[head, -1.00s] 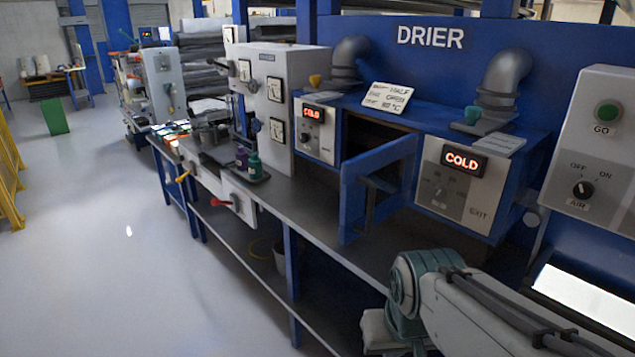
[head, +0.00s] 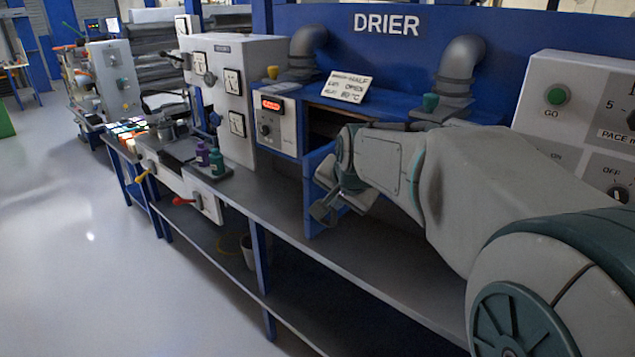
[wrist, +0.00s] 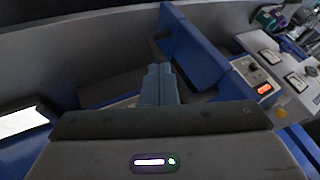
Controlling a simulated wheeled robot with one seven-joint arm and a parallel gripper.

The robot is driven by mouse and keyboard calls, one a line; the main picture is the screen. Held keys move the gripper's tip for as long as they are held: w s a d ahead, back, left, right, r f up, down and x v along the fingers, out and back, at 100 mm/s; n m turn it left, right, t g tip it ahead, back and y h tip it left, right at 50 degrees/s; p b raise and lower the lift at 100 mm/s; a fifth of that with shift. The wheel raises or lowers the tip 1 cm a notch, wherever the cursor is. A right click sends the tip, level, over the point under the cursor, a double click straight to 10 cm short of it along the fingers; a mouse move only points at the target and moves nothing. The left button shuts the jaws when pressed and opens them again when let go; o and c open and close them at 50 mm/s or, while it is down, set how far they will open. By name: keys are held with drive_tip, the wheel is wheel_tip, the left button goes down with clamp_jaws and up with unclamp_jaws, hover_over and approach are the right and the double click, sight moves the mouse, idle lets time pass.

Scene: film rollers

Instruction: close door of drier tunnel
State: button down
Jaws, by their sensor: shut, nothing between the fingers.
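The drier tunnel (head: 465,62) is a blue housing with an opening that shows dark behind my arm. Its blue door (head: 313,190) stands open, swung out over the bench, partly hidden by my arm. In the wrist view the door (wrist: 190,48) is a blue panel with a dark handle (wrist: 160,38) on its left face. My gripper (head: 322,212) is in front of the door in the head view. In the wrist view its fingers (wrist: 160,72) are shut and empty, beside the door's handle side. Whether they touch the door I cannot tell.
A control box with a red display (head: 270,104) is left of the opening. A written card (head: 347,87) stands on top. Floor at left is clear.

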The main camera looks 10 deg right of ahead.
drive_tip(key=w+a+f+p, duration=0.1)
drive_tip(key=w+a+f, duration=0.1)
drive_tip(key=w, duration=0.3)
drive_tip(key=shift+w+a+f, duration=0.25)
drive_tip(key=shift+w+f, duration=0.15)
drive_tip(key=shift+f, duration=0.35)
